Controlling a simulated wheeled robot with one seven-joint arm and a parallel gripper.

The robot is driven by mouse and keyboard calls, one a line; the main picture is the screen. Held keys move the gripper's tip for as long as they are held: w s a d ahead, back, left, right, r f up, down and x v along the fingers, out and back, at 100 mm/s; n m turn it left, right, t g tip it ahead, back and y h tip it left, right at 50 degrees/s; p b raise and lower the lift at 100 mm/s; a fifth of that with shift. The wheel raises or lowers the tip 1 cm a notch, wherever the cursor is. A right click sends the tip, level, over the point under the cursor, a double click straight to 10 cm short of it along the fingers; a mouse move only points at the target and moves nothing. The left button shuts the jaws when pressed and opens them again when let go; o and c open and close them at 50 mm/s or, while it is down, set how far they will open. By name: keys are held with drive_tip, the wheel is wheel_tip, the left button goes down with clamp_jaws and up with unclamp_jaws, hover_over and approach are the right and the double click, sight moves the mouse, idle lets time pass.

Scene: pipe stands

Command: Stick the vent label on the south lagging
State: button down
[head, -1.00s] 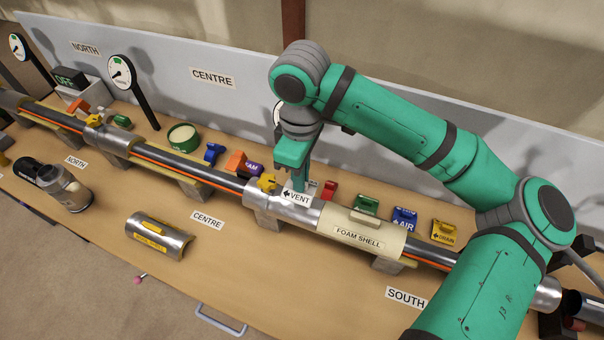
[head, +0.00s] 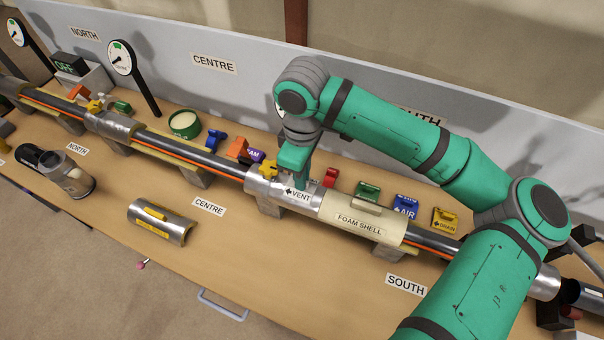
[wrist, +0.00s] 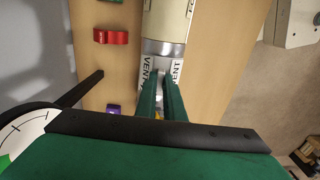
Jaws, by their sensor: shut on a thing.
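The white VENT label (head: 299,195) is held in my gripper (head: 297,173). In the wrist view, the label shows as white flaps (wrist: 148,74) on both sides of my gripper's shut fingers (wrist: 162,82). It is over the silver sleeve (head: 267,188) on the pipe, just left of the cream FOAM SHELL (head: 390,230). It looks very close to or touching the sleeve; I cannot tell which. The foam shell is the lagging nearest the SOUTH table sign (head: 405,284). It also shows in the wrist view (wrist: 167,20).
Behind the pipe stand a red block (head: 330,178), a green one (head: 367,192), blue AIR (head: 405,208) and yellow DRAIN (head: 444,218). A yellow valve handle (head: 268,168) is just left of my gripper. A loose metal half shell (head: 163,222) lies in front, with clear table around it.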

drive_tip(key=shift+f, duration=0.4)
idle(1.3)
drive_tip(key=c, duration=1.8)
unclamp_jaws()
drive_tip(key=shift+r, duration=0.1)
wheel_tip(320, 180, up, 11)
drive_tip(key=shift+f, duration=0.2)
